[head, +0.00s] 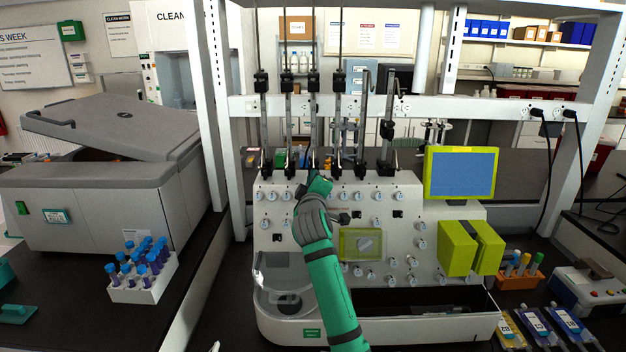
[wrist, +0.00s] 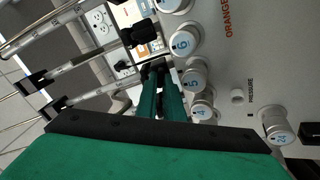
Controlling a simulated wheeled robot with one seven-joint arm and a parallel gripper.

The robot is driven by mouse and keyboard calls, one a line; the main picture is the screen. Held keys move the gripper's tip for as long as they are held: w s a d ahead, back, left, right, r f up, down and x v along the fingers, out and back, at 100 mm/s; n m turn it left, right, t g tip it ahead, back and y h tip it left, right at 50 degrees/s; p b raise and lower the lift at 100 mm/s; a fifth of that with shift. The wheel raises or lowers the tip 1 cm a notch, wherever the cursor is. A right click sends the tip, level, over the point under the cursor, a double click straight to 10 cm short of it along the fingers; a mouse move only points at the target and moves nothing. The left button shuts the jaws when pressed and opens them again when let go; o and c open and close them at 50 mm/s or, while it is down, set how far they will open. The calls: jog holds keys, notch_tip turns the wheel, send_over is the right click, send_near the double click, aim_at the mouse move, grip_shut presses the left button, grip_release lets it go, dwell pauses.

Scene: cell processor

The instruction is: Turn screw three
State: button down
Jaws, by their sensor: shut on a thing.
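The cell processor (head: 285,225) is a white machine with rows of numbered knobs and several upright rods behind its top edge. Black screw clamps sit low on these rods. My green gripper (head: 318,184) is at the machine's top edge, by the foot of the third rod from the left (head: 313,125). In the wrist view my gripper (wrist: 160,88) is shut on a small dark part, which looks like a black screw (wrist: 156,68). The fingers mostly hide it, and its number cannot be read. Another black screw (wrist: 139,33) shows beyond it, apart from the fingers.
Knobs marked 6 (wrist: 182,42), 5 (wrist: 194,77) and 4 (wrist: 203,106) stand close beside my fingers. A yellow-framed screen (head: 460,173) is at the right. A rack of blue-capped tubes (head: 140,290) and a grey centrifuge (head: 110,185) are at the left.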

jog(key=c, duration=1.9)
grip_release()
jog(key=shift+a, duration=0.1)
jog(key=shift+o, duration=0.2)
jog(key=shift+f, duration=0.1)
